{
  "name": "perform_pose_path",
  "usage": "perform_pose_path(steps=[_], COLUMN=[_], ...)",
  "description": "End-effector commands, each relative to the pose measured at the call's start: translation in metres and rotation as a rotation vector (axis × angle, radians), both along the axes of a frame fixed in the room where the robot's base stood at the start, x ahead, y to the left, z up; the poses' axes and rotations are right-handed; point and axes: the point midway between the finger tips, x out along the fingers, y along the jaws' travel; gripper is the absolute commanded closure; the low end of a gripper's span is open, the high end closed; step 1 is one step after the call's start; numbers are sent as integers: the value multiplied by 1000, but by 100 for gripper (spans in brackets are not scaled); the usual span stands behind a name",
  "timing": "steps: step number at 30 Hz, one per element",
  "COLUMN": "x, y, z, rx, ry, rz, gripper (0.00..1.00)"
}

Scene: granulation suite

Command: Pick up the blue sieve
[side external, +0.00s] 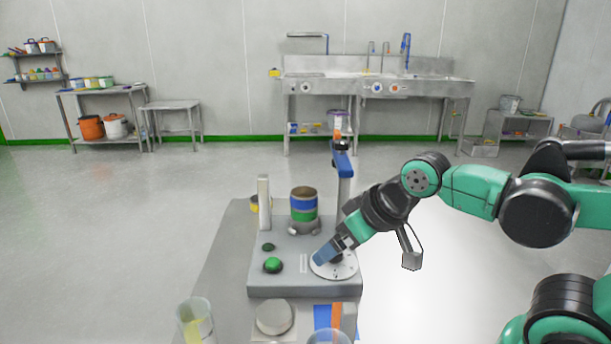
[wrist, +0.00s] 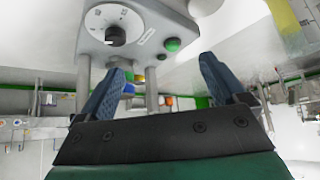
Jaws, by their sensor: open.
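The blue sieve (side external: 304,213) shows as a blue band in a round stack, with a brown section above it and a green band below. The stack stands upright on the grey machine (side external: 310,281), between a pale post on the left and a blue-topped post on the right. My gripper (side external: 328,253) is open, with blue fingers low over the white dial plate at the machine's front right. It is apart from the stack, in front and to the right of it. In the wrist view my open gripper (wrist: 162,75) has nothing held between its fingers.
A green button (side external: 272,265) sits on the machine's front left. The blue-topped post (side external: 343,165) rises close to my gripper. A beaker with yellow contents (side external: 195,322) and a round metal lid (side external: 274,317) are at the front. Open floor lies left of the bench.

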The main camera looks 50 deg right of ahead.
Motion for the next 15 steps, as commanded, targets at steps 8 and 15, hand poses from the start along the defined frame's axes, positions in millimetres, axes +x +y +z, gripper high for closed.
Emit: perform_pose_path(steps=[8,15], x=[1,32], y=[0,-13], z=[1,28], rx=[0,-13], ry=[2,78], rz=[0,-17], gripper=[0,0])
